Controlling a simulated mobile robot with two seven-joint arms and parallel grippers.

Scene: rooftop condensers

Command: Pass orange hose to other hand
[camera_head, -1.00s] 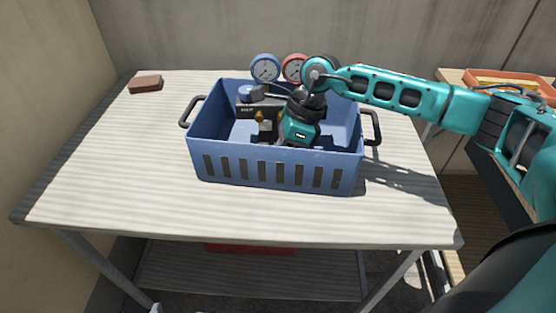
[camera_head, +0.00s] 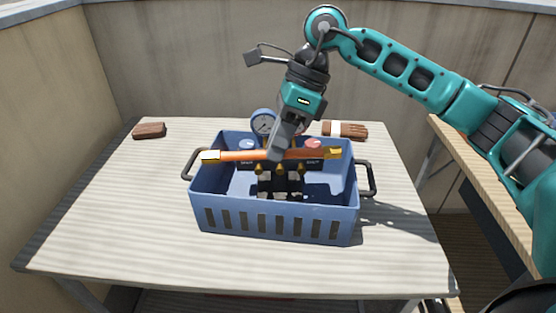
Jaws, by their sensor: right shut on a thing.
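The orange hose (camera_head: 240,156) is a straight orange length with brass-coloured ends. It is held roughly level above the blue crate (camera_head: 275,222). My right gripper (camera_head: 283,150) reaches down from above and is shut on the hose near its middle. The fingertips partly cover the hose there. My left gripper is not in view.
The crate stands on a pale slatted table (camera_head: 110,215) and holds a gauge set with a blue-rimmed gauge (camera_head: 263,123). A brown block (camera_head: 149,130) lies at the back left. Brown gloves (camera_head: 345,130) lie behind the crate.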

